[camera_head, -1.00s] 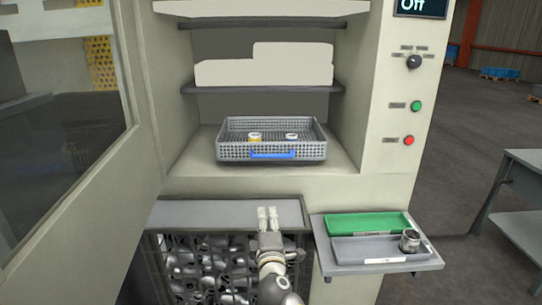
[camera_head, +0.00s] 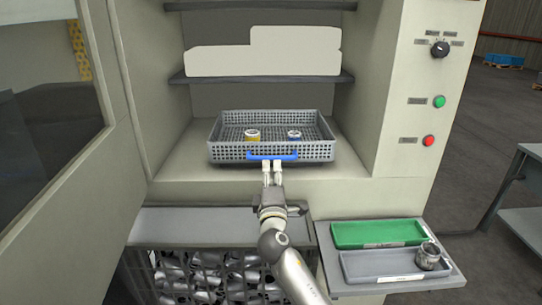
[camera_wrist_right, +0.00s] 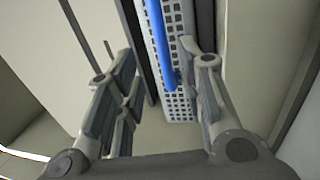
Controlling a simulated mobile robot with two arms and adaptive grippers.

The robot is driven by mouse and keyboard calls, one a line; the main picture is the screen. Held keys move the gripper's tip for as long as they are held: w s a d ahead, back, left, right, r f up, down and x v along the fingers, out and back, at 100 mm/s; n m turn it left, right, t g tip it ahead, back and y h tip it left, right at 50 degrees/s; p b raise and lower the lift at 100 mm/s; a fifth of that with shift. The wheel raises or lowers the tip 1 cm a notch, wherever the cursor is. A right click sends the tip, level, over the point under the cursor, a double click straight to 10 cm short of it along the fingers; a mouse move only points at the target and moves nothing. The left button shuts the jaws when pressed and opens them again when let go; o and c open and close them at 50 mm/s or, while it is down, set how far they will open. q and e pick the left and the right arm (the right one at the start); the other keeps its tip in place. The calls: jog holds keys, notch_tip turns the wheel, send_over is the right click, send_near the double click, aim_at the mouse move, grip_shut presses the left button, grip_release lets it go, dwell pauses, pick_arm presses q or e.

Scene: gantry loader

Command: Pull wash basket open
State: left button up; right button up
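The grey mesh wash basket (camera_head: 322,151) sits on the lower ledge inside the machine, its blue handle (camera_head: 288,155) across the front. Two small round parts, one with yellow and one with blue, lie in it. My right gripper (camera_head: 272,168) is at the middle of the handle, coming from the front. In the right wrist view, its fingers (camera_wrist_right: 163,55) are spread apart, with the blue handle (camera_wrist_right: 158,40) and the mesh front (camera_wrist_right: 176,104) showing ahead between them. Contact with the handle cannot be told. My left gripper is not in view.
A side shelf (camera_head: 325,245) at the lower right holds a green tray (camera_head: 375,233) and a grey tray (camera_head: 380,268) with a metal part. A bin of metal parts (camera_head: 195,280) is below the ledge. An open door (camera_head: 105,200) stands at the left.

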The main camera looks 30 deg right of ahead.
aim_at(271, 158)
jog(key=x, duration=0.3)
jog(key=shift+w+d, duration=0.15)
jog(key=shift+w, duration=0.1)
jog(key=x, duration=0.2)
jog(key=shift+w+d+f, duration=0.1)
jog(key=shift+w+d, duration=0.1)
jog(key=shift+w, duration=0.1)
jog(key=shift+w+d, duration=0.25)
jog(key=shift+w, duration=0.3)
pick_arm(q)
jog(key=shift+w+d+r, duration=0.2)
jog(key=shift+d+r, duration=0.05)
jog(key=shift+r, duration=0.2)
pick_arm(e)
jog(key=shift+d, duration=0.1)
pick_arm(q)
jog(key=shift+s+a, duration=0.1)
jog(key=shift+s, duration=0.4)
pick_arm(e)
grip_shut()
